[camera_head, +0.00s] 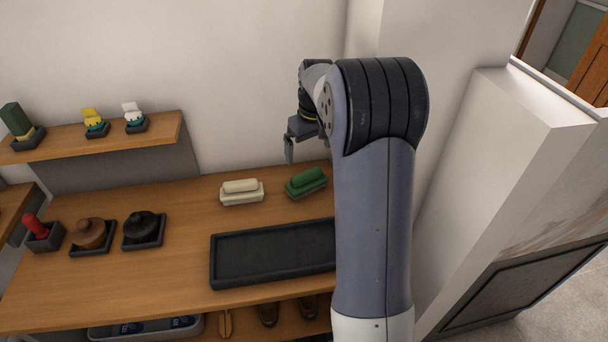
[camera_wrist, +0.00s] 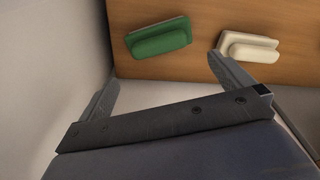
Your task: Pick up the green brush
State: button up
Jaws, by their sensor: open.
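The green brush (camera_head: 307,181) lies on the wooden bench top, near its back edge and behind the black tray. It also shows in the wrist view (camera_wrist: 159,39), upper middle, beyond the fingers and apart from them. My gripper (camera_head: 289,150) is above the back of the bench, near the wall, higher than the green brush. In the wrist view my gripper (camera_wrist: 162,75) has its two fingers spread wide with nothing between them. The arm hides the bench to the right of the green brush in the head view.
A cream brush (camera_head: 241,191) lies just left of the green one. A black tray (camera_head: 272,253) is in front. Black (camera_head: 143,228) and brown (camera_head: 90,233) round items sit on trays at left. A wall shelf (camera_head: 160,133) is at upper left. A white wall (camera_head: 480,150) stands at right.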

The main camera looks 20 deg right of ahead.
aim_at(307, 173)
jog(key=f, duration=0.4)
jog(key=shift+w+a, duration=0.1)
jog(key=shift+w, duration=0.1)
jog(key=shift+w+f+p, duration=0.25)
jog(key=shift+f+p, duration=0.3)
jog(key=shift+f, duration=0.85)
jog(key=shift+w+f+p, duration=0.2)
jog(key=shift+f+p, duration=0.3)
jog(key=shift+f, duration=0.9)
jog(key=shift+c, duration=0.3)
jog(key=c, duration=0.8)
notch_tip(307, 173, up, 10)
jog(key=b, duration=0.1)
jog(key=shift+b, duration=0.35)
jog(key=o, duration=0.6)
jog(key=c, duration=0.4)
jog(key=shift+o, duration=0.2)
